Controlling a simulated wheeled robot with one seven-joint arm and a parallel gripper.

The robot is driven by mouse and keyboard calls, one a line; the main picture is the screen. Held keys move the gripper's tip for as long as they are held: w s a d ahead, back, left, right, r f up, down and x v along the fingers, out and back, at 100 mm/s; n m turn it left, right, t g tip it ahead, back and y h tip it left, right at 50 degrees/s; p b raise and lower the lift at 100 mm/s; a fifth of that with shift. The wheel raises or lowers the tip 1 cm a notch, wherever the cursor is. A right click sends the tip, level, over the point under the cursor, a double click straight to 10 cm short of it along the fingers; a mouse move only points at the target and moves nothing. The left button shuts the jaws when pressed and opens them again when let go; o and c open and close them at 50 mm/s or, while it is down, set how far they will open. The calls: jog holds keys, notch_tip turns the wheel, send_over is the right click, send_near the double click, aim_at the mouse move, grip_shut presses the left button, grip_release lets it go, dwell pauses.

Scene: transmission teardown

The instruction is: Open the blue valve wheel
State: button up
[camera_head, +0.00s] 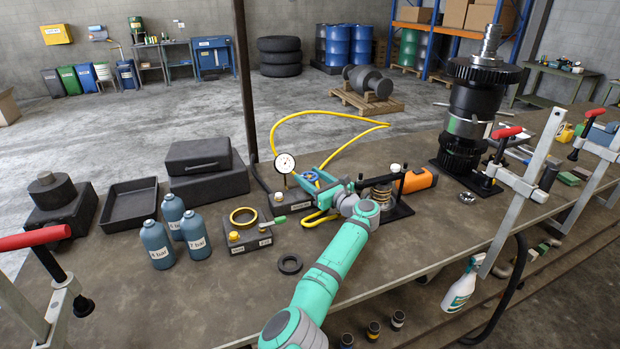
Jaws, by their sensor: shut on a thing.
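The blue valve wheel (311,176) is small and sits on the workbench, right of a round white dial gauge (285,163). My teal arm reaches from the bottom of the picture up to it. My gripper (319,183) is at the wheel and shut on it. The fingertips are small here, and the gripper and wrist hide part of the wheel and its mounting. How far the wheel is turned cannot be told.
A yellow hose (335,113) loops behind the wheel. A spring assembly (381,195) and an orange case (419,179) stand close on the right. A block with a brass ring (243,217) and blue bottles (195,230) are left. The bench's front middle is mostly clear.

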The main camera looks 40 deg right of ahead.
jog(key=shift+f, duration=0.1)
jog(key=o, duration=1.1)
jog(key=shift+c, duration=0.2)
jog(key=s, duration=1)
jog(key=shift+s+d, duration=0.15)
jog(key=shift+s, duration=0.25)
